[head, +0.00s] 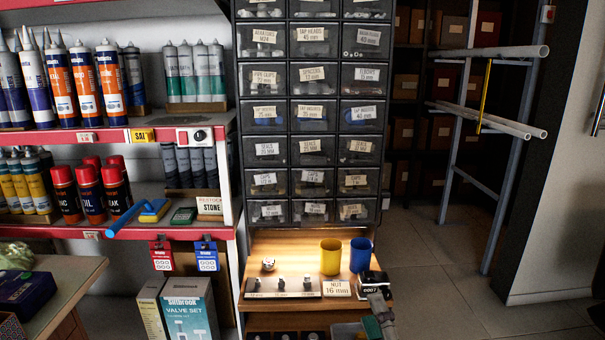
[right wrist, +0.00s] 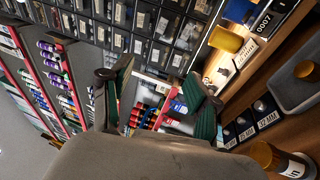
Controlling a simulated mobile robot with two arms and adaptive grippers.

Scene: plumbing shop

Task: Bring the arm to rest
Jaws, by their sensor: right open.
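My right gripper (head: 362,328) is at the bottom of the head view, low at the front right of the lit wooden counter (head: 300,243). In the right wrist view its two green-padded fingers (right wrist: 155,88) stand wide apart. Nothing is between them; shelves and drawers show through the gap behind. The gripper appears apart from the yellow cup (head: 331,257) and the blue cup (head: 361,252), which stand upright on the counter. My left gripper is in neither view.
A black box marked 0007 (head: 373,279) sits close beside the right gripper. A fittings strip (head: 281,287), a small metal piece (head: 268,264) and a NUT 16 mm label (head: 337,290) are on the counter. Drawers (head: 312,115) rise behind; open floor (head: 450,260) lies right.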

